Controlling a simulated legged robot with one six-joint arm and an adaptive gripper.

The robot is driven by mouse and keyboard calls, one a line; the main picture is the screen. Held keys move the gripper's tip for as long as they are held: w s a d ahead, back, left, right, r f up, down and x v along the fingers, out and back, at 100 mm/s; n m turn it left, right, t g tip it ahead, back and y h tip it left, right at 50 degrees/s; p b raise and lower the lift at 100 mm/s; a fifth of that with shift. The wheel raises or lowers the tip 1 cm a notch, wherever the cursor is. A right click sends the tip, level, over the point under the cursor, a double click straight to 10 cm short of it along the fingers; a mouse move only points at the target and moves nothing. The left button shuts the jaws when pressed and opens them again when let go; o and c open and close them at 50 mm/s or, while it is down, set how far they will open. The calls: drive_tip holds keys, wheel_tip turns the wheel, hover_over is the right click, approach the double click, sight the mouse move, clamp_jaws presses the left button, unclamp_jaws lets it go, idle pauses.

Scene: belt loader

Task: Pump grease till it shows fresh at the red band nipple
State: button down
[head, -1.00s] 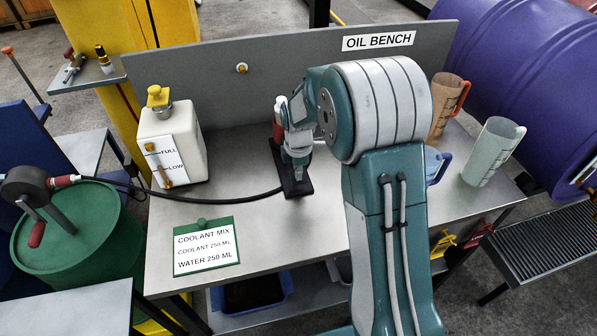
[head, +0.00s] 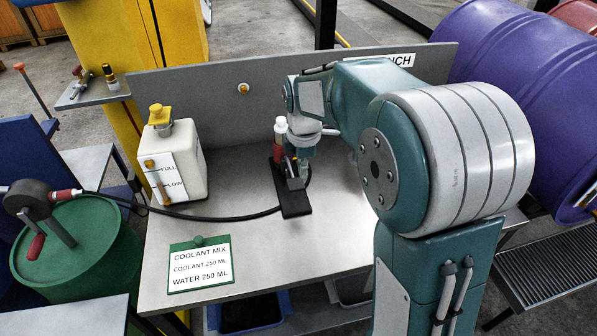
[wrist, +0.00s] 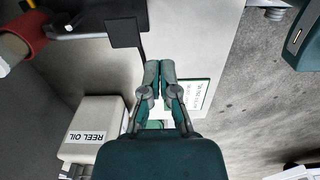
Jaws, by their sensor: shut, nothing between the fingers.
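My gripper (head: 302,178) hangs over the black base plate (head: 296,203) on the bench, beside a red cylinder with a white top (head: 280,135). In the wrist view my gripper (wrist: 159,66) has its fingers together with nothing between them. There the red part with a pale end (wrist: 25,33) is at upper left, apart from the fingers. A black block (wrist: 127,32) is just beyond the fingertips. A black hose runs from the plate to the reel with a red handle (head: 37,246) by the green drum. I cannot make out a red band nipple or any grease.
A white jug with a yellow cap (head: 178,170) stands on the bench (head: 330,235). A white container marked REEL OIL (wrist: 88,112) shows in the wrist view. A coolant card (head: 200,285) lies at the front left. The back panel (head: 215,95) bounds the bench. Purple drum (head: 530,60) right.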

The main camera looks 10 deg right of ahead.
wheel_tip(320, 180, up, 6)
hover_over(295, 183)
drive_tip(key=shift+a+r, duration=0.1)
idle(0.5)
wheel_tip(295, 183, down, 14)
drive_tip(key=shift+f, duration=0.1)
idle(0.5)
